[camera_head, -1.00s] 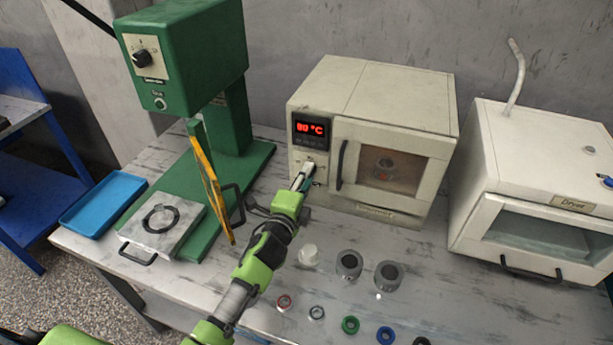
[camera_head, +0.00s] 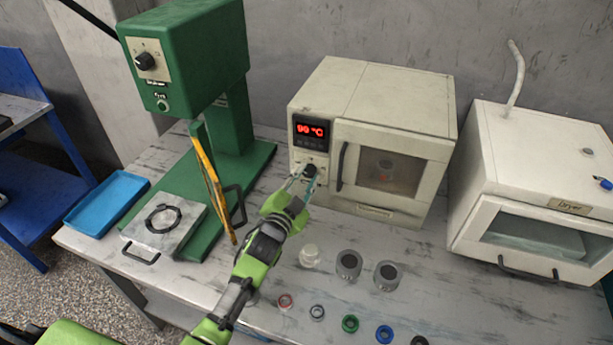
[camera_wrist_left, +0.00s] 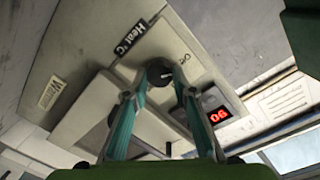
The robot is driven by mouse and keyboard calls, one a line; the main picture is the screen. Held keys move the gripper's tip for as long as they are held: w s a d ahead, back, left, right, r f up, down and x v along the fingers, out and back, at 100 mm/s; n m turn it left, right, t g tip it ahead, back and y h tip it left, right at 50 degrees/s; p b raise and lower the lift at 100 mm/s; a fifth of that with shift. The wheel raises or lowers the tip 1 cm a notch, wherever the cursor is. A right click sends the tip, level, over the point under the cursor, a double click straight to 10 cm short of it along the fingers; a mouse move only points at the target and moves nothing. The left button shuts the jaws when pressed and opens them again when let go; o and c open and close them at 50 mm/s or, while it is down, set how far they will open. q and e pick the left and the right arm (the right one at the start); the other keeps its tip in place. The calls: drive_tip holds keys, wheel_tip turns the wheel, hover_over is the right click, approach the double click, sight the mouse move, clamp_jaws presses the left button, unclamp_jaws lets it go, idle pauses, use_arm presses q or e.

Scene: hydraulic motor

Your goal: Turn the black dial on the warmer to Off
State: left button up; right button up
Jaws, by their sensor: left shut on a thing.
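The warmer is the beige oven (camera_head: 385,95) at the back centre, with a red lit display (camera_head: 311,130) that reads about 90 °C. Its black dial (camera_head: 310,171) is on the panel below the display. It also shows in the left wrist view (camera_wrist_left: 159,73), near a "Heat °C" label and smaller lettering that looks like "Off". My left gripper (camera_head: 304,177) is at the panel, its two teal fingers on either side of the dial and shut on it. The fingertips partly cover the dial, so I cannot tell its exact setting. My right gripper is not in view.
A green press (camera_head: 190,60) stands left of the warmer, its yellow-edged lever (camera_head: 208,180) close to my left arm. A white dryer (camera_head: 540,180) stands at the right. Metal cylinders (camera_head: 349,265) and several coloured rings (camera_head: 350,323) lie in front. A blue tray (camera_head: 105,200) is at left.

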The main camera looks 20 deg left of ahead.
use_arm(q)
drive_tip(key=shift+n, duration=0.7)
drive_tip(key=o, duration=1.1)
drive_tip(key=shift+s, duration=0.1)
drive_tip(key=s, duration=0.8)
drive_tip(key=s+a, duration=0.1)
drive_tip(key=s, duration=0.2)
drive_tip(key=shift+s+r, duration=0.2)
drive_tip(key=shift+s, duration=0.2)
drive_tip(key=shift+s+f, duration=0.1)
